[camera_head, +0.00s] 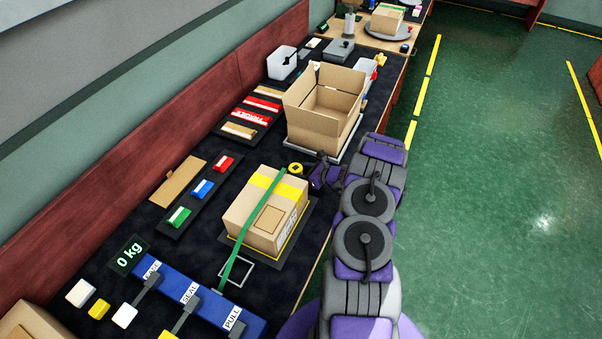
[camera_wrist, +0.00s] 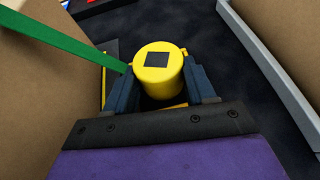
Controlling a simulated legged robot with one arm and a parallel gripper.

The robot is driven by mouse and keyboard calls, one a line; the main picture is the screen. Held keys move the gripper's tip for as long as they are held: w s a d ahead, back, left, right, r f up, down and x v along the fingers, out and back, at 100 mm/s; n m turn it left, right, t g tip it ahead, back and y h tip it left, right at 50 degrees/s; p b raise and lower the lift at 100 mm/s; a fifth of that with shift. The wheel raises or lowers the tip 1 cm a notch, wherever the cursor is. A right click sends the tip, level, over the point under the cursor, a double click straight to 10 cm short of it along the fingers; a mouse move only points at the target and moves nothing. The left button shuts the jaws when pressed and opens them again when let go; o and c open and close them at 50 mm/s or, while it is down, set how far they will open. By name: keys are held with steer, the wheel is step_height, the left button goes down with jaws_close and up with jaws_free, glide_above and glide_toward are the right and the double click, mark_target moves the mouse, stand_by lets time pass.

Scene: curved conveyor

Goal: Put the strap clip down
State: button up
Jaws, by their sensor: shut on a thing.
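The yellow strap clip (camera_wrist: 150,82), round with a dark square on its face, sits between the two dark fingers of my gripper (camera_wrist: 160,88). My gripper is shut on it. In the head view the clip (camera_head: 295,167) shows at the fingertips of my gripper (camera_head: 310,172), just beyond the far right corner of the closed box (camera_head: 247,214). Whether the clip touches the table is hidden. A green strap (camera_head: 262,213) runs over the closed box, which also has yellow tape; the strap's end (camera_wrist: 60,38) passes left of the clip in the wrist view.
An open box (camera_head: 318,122) stands just beyond my gripper. A blue panel (camera_head: 172,290) with levers lies at the near end. Strips with red, blue and green blocks (camera_head: 203,189) lie left. Dark table is bare between the boxes and the strips.

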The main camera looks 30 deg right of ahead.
steer(key=o, duration=1.1)
steer(key=shift+d, duration=0.1)
steer(key=shift+r, duration=0.15)
steer(key=p+v, duration=0.2)
steer(key=v, duration=1)
